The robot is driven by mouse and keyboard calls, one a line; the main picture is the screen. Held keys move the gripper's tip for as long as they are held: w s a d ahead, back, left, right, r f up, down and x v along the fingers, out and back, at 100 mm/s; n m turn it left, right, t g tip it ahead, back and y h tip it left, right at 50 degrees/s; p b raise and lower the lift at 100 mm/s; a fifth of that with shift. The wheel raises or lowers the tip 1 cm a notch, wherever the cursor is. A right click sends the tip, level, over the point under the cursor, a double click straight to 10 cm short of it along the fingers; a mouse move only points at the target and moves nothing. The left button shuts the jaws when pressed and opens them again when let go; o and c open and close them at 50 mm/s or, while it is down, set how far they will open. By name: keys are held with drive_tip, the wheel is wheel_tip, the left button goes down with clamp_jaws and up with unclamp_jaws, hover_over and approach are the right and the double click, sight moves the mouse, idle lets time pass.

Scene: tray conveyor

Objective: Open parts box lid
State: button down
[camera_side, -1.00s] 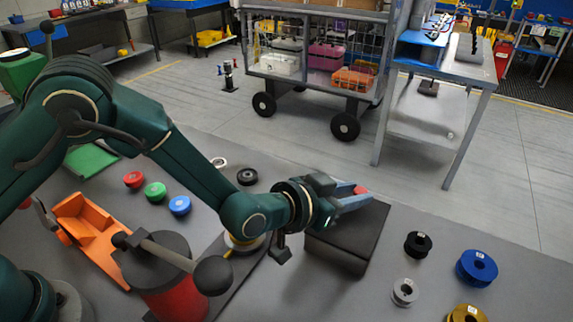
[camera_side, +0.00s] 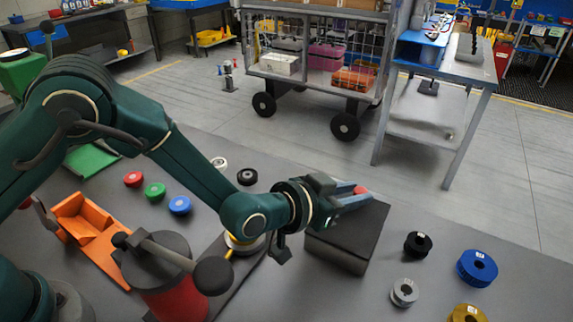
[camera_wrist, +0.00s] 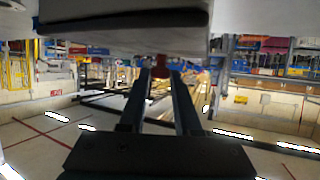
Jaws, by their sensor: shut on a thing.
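The parts box (camera_side: 345,242) is a dark box with a flat black lid, right of centre on the grey table in the side view. Its lid looks closed. My gripper (camera_side: 358,192) is at the lid's far edge, its fingers shut on a small red knob (camera_side: 361,190). In the wrist view the fingers (camera_wrist: 160,75) come together on the knob (camera_wrist: 158,78), just under a pale and dark slab (camera_wrist: 125,28) that looks like the box. The knob is mostly hidden between the fingers.
Black (camera_side: 417,244), silver (camera_side: 404,292), blue (camera_side: 477,268) and gold (camera_side: 467,313) spools lie right of the box. A red cylinder with a dark top (camera_side: 175,300) and an orange holder (camera_side: 88,232) stand in front.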

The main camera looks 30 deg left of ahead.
sight(341, 223)
drive_tip(key=shift+s, duration=1.95)
drive_tip(key=c, duration=0.6)
unclamp_jaws()
wheel_tip(341, 223, up, 4)
drive_tip(key=shift+r, duration=0.2)
drive_tip(key=a+r, duration=0.2)
drive_tip(key=a, duration=0.2)
drive_tip(key=a+r, duration=0.2)
drive_tip(key=a, duration=0.1)
drive_tip(key=w+a+r, duration=0.1)
drive_tip(key=a+r, duration=0.1)
drive_tip(key=a, duration=0.2)
drive_tip(key=shift+w+a+r, duration=0.1)
drive_tip(key=shift+a+r, duration=0.2)
drive_tip(key=shift+r, duration=0.05)
